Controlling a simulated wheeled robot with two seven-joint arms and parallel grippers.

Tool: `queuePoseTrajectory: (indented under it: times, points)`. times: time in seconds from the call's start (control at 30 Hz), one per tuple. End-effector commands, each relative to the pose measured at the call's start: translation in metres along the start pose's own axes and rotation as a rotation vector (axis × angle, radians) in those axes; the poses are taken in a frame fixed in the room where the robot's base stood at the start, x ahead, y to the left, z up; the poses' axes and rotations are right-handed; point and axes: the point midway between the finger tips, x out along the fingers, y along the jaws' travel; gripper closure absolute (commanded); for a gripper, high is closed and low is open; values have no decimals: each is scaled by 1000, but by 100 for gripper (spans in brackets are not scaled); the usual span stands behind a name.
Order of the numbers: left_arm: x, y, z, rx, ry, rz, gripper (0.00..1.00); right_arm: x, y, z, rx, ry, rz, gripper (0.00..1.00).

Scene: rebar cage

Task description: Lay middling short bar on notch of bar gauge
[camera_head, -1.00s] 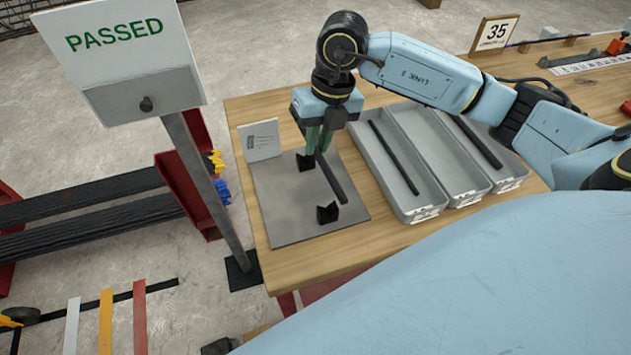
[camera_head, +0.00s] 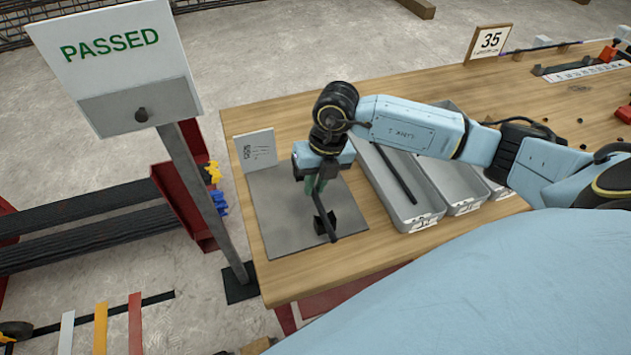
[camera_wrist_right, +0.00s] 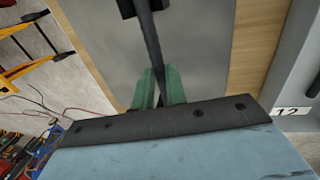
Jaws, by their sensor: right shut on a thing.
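My right gripper (camera_head: 318,187) is shut on a dark bar (camera_head: 327,216) above the grey gauge plate (camera_head: 277,225). The bar slants down the picture, and its near end is at the near black notch block (camera_head: 320,224). I cannot tell whether it touches the notch. In the right wrist view the green fingers (camera_wrist_right: 160,88) pinch the bar (camera_wrist_right: 149,40), which runs up to a black block (camera_wrist_right: 128,8) at the top edge. The other block is hidden behind my gripper in the head view. My left gripper is not in view.
Grey trays (camera_head: 412,222) stand right of the plate; the nearest holds another dark bar (camera_head: 397,172). A small white card (camera_head: 256,150) stands at the plate's back edge. A "PASSED" sign (camera_head: 110,50) on a post rises left of the wooden table (camera_head: 290,285).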

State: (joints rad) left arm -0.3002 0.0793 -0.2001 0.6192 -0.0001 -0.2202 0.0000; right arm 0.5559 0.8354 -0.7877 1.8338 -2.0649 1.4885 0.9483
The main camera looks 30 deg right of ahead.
Motion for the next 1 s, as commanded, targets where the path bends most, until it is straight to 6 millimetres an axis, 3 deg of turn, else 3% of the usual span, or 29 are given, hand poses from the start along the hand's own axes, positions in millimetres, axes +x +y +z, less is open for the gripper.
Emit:
queuePoseTrajectory:
  times: [0.2,0.23,0.37,0.73,0.87,1.0]
  points:
    - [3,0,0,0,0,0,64,2,0,1,-1,-2,1,100]
    - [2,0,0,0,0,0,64,2,0,0,0,0,0,82]
    - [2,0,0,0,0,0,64,2,0,0,0,0,0,65]
    - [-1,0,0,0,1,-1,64,-4,0,0,-1,-1,0,64]
    - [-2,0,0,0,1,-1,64,-22,0,1,-2,-5,0,64]
    - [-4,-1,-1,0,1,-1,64,-53,0,1,-2,-6,0,64]
